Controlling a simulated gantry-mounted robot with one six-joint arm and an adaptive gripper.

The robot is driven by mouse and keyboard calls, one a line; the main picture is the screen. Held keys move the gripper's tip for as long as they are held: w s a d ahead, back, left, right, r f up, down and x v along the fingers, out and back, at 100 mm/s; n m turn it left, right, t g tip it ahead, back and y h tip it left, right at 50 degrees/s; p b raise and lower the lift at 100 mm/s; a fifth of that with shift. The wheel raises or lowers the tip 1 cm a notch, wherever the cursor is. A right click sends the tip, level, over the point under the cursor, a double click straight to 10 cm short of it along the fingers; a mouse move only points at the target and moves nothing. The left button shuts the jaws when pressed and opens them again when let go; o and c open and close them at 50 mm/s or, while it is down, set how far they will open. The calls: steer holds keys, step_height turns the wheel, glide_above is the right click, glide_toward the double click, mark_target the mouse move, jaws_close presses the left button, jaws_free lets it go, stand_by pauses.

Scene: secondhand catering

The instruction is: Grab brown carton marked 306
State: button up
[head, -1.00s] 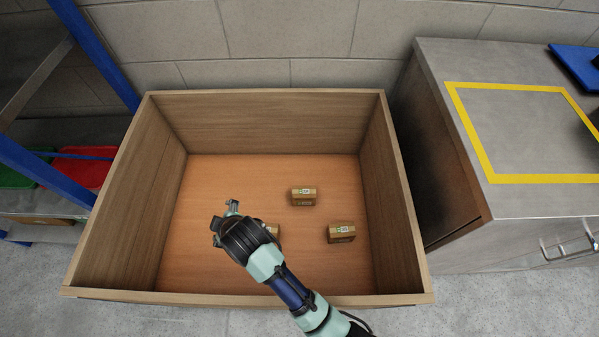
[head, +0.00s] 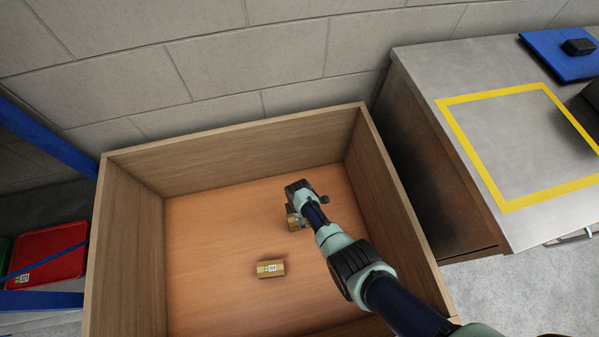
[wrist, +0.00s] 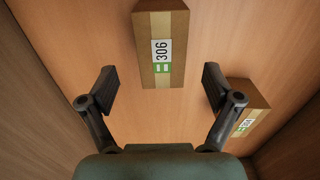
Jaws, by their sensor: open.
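The brown carton marked 306 (wrist: 146,45) is at the top centre of the wrist view, its white-and-green label facing the camera. My gripper (wrist: 160,87) is open and empty. Its two fingers are spread wider than the carton, which lies just beyond the fingertips. In the head view my gripper (head: 301,213) is low inside the wooden bin, over a partly hidden carton (head: 292,223) that appears to be this one.
Another carton (head: 270,269) lies on the bin floor nearer the front. The wooden bin (head: 240,150) has tall walls. The bin floor to the left is clear. A metal counter (head: 430,70) with a yellow taped outline (head: 470,150) stands at right.

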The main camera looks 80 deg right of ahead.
steer(key=f+b, duration=0.4)
steer(key=f, duration=0.1)
steer(key=shift+s+a+f, duration=0.1)
steer(key=shift+s+f, duration=0.05)
steer(key=shift+s, duration=0.05)
steer(key=shift+w+r, duration=0.1)
steer(key=shift+r, duration=0.1)
steer(key=shift+c, duration=0.4)
steer(key=c, duration=1.4)
steer(key=shift+c, duration=0.2)
step_height(320, 180, up, 20)
steer(key=p, duration=1.3)
steer(key=shift+p, duration=0.35)
